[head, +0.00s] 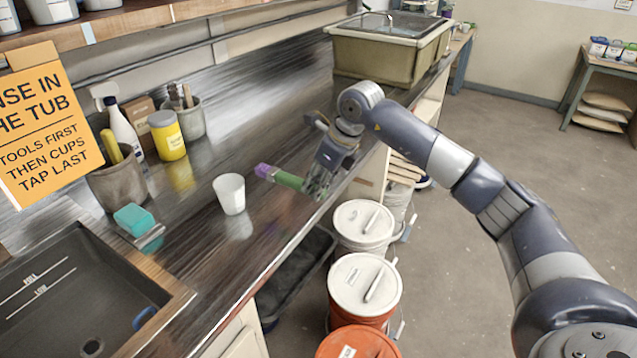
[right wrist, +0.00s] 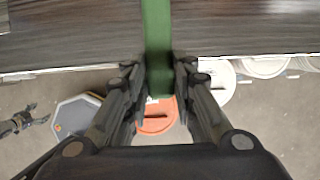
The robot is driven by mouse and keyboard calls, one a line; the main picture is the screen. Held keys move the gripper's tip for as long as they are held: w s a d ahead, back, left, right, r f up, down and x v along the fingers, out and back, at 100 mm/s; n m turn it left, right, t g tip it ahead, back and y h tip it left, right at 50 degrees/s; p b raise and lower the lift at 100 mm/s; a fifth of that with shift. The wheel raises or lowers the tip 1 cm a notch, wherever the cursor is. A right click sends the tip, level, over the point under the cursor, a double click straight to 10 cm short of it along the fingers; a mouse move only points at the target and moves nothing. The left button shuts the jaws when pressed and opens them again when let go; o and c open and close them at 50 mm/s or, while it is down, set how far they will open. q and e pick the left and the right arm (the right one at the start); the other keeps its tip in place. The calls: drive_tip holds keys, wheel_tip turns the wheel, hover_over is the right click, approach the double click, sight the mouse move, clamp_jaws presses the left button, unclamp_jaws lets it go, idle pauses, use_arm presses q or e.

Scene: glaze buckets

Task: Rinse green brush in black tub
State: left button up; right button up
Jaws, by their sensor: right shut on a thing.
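The green brush (head: 289,180) has a green handle and a purple head (head: 263,170) pointing left. My right gripper (head: 318,182) is shut on its handle, near the counter's front edge. In the right wrist view the green handle (right wrist: 157,40) stands between the fingers of my right gripper (right wrist: 158,75). A dark tub (head: 60,300) with white level lines is sunk into the counter at lower left, well away from the brush. A blue piece (head: 143,317) lies in it. A small dark gripper, seemingly my left (right wrist: 22,122), shows at the wrist view's left edge; its jaws are unclear.
A white cup (head: 229,194) stands between brush and tub. A teal sponge (head: 134,219), a grey pot (head: 118,185), a yellow jar (head: 168,135) and a spray bottle (head: 122,130) stand behind. Lidded buckets (head: 364,285) and a black bin (head: 297,270) are below the counter edge.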

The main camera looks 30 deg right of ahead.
drive_tip(key=shift+s+a+r+n, duration=0.1)
drive_tip(key=shift+s+r+n, duration=0.1)
drive_tip(key=shift+s+n, duration=0.4)
drive_tip(key=shift+s+a+r+y, duration=0.1)
drive_tip(key=shift+s+y, duration=0.2)
drive_tip(key=shift+s, duration=0.2)
use_arm(q)
drive_tip(key=shift+w+r, duration=0.1)
drive_tip(key=shift+w, duration=0.55)
use_arm(e)
drive_tip(key=s+a+f+n+g+h, duration=0.1)
drive_tip(key=s+a+n+g, duration=0.3)
drive_tip(key=s+n, duration=0.7)
drive_tip(key=s+a+f+n+g+h, duration=0.2)
drive_tip(key=s+a+n+g, duration=0.2)
drive_tip(key=n, duration=1.4)
drive_tip(key=s+a, duration=0.3)
drive_tip(key=s, duration=0.4)
drive_tip(key=shift+s+a+f, duration=0.15)
drive_tip(key=shift+a+f, duration=0.05)
drive_tip(key=shift+a, duration=0.15)
use_arm(q)
drive_tip(key=shift+d, duration=0.1)
